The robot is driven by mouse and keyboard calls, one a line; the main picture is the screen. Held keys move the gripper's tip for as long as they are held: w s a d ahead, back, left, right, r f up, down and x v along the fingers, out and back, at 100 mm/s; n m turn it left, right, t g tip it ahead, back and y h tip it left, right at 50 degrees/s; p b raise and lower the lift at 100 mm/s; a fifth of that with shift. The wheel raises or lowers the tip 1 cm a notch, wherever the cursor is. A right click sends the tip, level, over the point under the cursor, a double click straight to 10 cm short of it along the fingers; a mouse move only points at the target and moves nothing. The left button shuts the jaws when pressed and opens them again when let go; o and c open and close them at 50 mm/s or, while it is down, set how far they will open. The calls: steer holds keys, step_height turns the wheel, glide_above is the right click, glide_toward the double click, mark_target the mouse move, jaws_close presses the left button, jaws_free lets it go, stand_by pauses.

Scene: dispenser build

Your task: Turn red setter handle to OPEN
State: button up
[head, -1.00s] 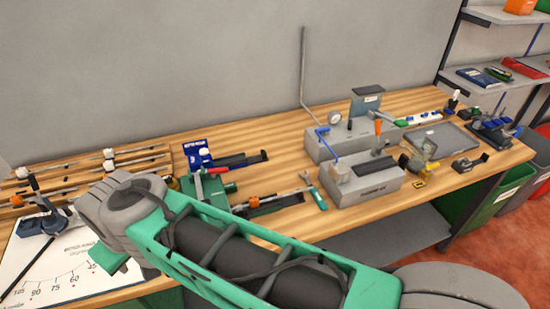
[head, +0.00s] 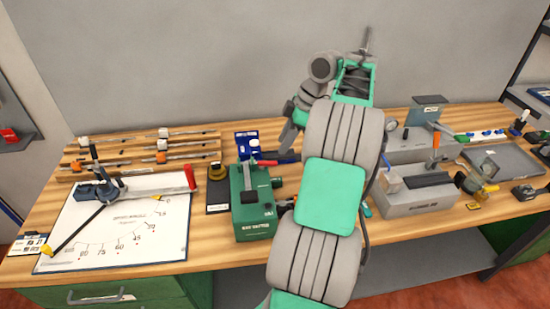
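A red handle (head: 190,177) shows in the head view at the right end of a grey bar. The bar reaches right from a blue and grey fixture (head: 98,190) across a white board with an angle scale (head: 130,235). No OPEN mark is readable near it. A green box-shaped device (head: 254,210) with a black top part stands right of the handle. My gripper (head: 287,138) is small and partly hidden by my arm, behind and above the green device, clearly apart from the red handle. Its fingers are too unclear to show whether they are open.
A wooden rack (head: 190,138) with several rods lies behind the board. A dark stand with an olive cylinder (head: 218,172) is between handle and green device. Grey machines (head: 418,198) stand to the right. My arm covers the middle of the bench (head: 38,270).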

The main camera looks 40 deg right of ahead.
mark_target(272, 162)
steer(key=b+x, duration=0.3)
steer(key=x, duration=0.4)
steer(key=shift+w+a+f, duration=0.1)
steer(key=shift+a, duration=0.05)
jaws_close()
